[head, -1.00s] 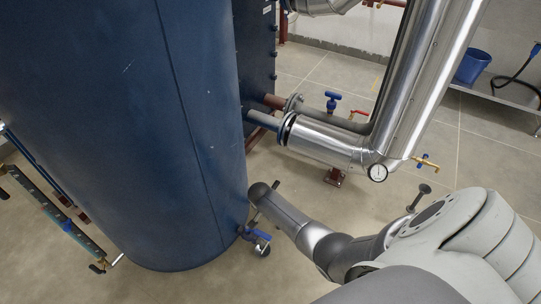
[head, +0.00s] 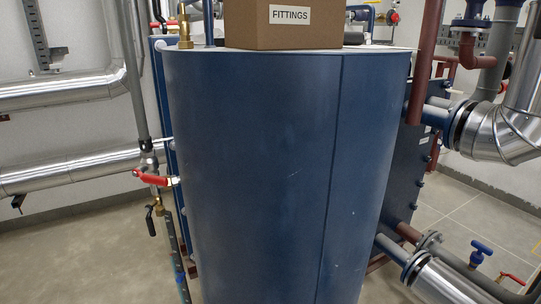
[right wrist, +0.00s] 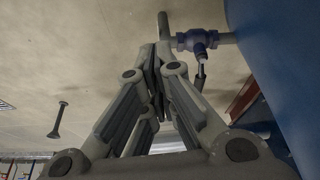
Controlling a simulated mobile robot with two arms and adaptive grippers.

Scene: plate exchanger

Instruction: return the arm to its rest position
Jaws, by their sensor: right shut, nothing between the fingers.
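My right gripper (right wrist: 157,68) shows in the right wrist view. Its fingers are shut with nothing between them. A small blue valve (right wrist: 197,39) with a grey pipe end sits just beyond the fingertips in that picture; whether they touch it I cannot tell. The blue tank (right wrist: 275,60) fills the right side there. Neither of my arms shows in the head view, which faces the same blue tank (head: 270,170). My left gripper is in no view.
A cardboard box labelled FITTINGS (head: 290,28) stands on the tank. A red-handled valve (head: 152,178) sticks out left of it. Silver insulated pipes (head: 65,90) run at left, and another silver pipe (head: 455,285) at lower right. Floor (head: 80,250) is open at lower left.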

